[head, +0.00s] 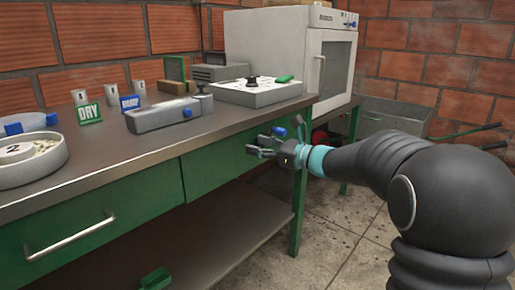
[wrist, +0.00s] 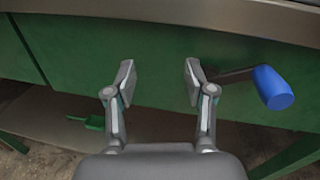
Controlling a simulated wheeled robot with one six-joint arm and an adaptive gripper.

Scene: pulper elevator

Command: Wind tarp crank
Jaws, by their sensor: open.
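The crank has a blue handle (wrist: 273,88) on a thin dark arm. In the wrist view it is at the right, in front of the green bench front, just outside the right finger. In the head view the blue handle (head: 281,132) is close beside my gripper. My gripper (wrist: 158,76) is open and empty, its two fingers apart and facing the green panel. In the head view my gripper (head: 260,146) is at the bench front below the worktop edge. The crank's pivot is partly hidden by the right finger. I cannot identify a tarp.
The metal worktop (head: 120,165) overhangs the green drawer (head: 75,235) and panel. A lower shelf (head: 220,245) holds a green scoop (wrist: 95,123). A green bench leg (head: 299,215) stands near my gripper. The white oven (head: 290,55) is at the back. Open floor (head: 345,225) lies right of the bench.

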